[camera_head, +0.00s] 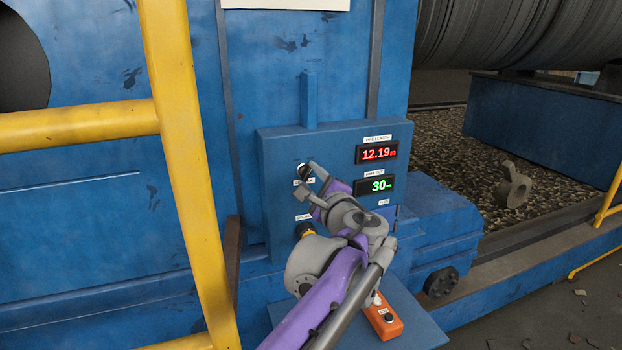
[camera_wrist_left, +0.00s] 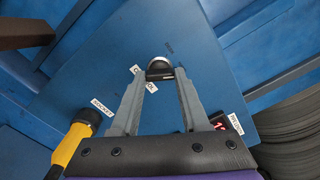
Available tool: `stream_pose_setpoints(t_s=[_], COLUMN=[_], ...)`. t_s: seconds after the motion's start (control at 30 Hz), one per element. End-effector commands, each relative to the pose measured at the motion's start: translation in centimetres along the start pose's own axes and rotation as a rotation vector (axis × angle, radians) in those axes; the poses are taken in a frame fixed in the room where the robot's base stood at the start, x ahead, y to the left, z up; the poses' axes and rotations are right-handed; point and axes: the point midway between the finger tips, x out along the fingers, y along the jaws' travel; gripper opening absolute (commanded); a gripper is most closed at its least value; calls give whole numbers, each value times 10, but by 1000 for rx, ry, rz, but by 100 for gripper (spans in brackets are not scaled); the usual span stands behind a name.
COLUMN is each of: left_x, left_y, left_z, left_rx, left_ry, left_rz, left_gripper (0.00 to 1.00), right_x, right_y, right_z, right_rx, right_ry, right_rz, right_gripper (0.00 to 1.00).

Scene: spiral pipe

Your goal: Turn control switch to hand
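The control switch, a dark knob in a pale round collar, sits on the upper left of the blue control box's face. In the head view the control switch (camera_head: 303,169) shows partly behind my left gripper (camera_head: 306,179). In the left wrist view the control switch (camera_wrist_left: 159,69) lies between the two fingertips of my left gripper (camera_wrist_left: 158,76), at their far end. The fingers are apart, one on each side of the knob. I cannot tell whether they touch it. A finger partly covers the switch's label. My right gripper is not in view.
Red (camera_head: 377,152) and green (camera_head: 375,185) displays are at right. Yellow railing (camera_head: 190,150) stands at left. An orange box (camera_head: 385,322) lies on the ledge below.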

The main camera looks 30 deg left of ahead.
Motion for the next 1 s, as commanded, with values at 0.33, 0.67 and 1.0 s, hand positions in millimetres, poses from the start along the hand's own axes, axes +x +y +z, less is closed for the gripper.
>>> stream_pose_setpoints(t_s=[0.33, 0.67, 1.0], left_x=[0, -25, -90], left_y=[0, 0, 1], left_z=[0, -2, -2], left_rx=[0, 0, 1], left_ry=[0, 4, 5], left_rz=[0, -2, -2], left_gripper=[75, 75, 75], right_x=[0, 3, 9], right_y=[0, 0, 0], right_z=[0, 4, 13], right_rx=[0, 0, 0], right_ry=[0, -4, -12], right_rz=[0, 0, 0], right_gripper=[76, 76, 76])
